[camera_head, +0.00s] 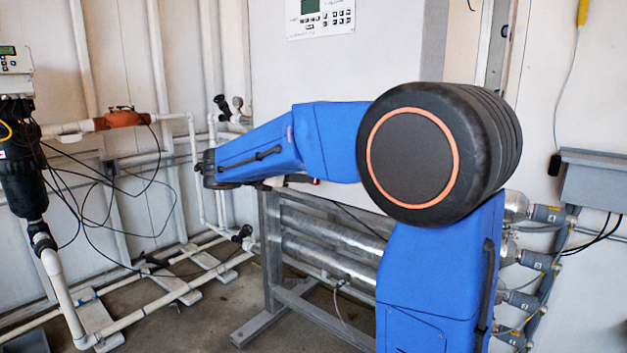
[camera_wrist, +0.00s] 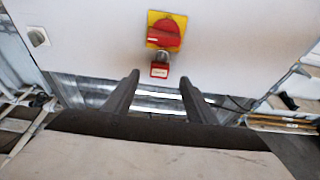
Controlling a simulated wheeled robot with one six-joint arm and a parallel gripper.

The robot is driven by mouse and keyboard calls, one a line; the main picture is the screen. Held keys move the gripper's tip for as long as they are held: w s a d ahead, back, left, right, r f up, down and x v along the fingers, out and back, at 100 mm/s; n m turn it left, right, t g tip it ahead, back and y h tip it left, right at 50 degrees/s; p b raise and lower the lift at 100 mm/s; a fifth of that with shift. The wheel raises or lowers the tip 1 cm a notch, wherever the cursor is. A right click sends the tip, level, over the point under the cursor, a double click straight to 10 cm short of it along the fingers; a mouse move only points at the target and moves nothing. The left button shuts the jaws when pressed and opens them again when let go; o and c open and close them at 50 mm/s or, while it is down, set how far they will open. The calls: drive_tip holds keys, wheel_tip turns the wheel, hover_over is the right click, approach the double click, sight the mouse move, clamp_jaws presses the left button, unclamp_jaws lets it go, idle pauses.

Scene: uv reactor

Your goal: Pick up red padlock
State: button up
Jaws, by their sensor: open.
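The red padlock (camera_wrist: 160,70) shows in the wrist view, with a pale label on its face. It hangs just below a red rotary switch (camera_wrist: 165,32) on a yellow plate on a light cabinet front. My gripper (camera_wrist: 161,78) is open, its two dark fingers apart with nothing between them. In the picture the padlock lies between and slightly above the fingertips; I cannot tell the distance to it. In the head view my blue arm reaches left in front of the cabinet, and it hides most of the padlock area; a small red spot (camera_head: 316,181) shows under the arm.
The cabinet (camera_head: 330,70) carries a control panel (camera_head: 320,17). Below it is a metal frame (camera_head: 270,250) with shiny horizontal tubes (camera_head: 330,230). White pipes (camera_head: 150,310) and loose black cables stand at the left. A grey box (camera_head: 592,180) is on the right wall.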

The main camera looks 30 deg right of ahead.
drive_tip(key=x, duration=0.6)
drive_tip(key=shift+r, duration=0.15)
drive_tip(key=shift+c, duration=0.4)
drive_tip(key=c, duration=1.1)
drive_tip(key=shift+r, duration=0.1)
drive_tip(key=shift+c, duration=0.2)
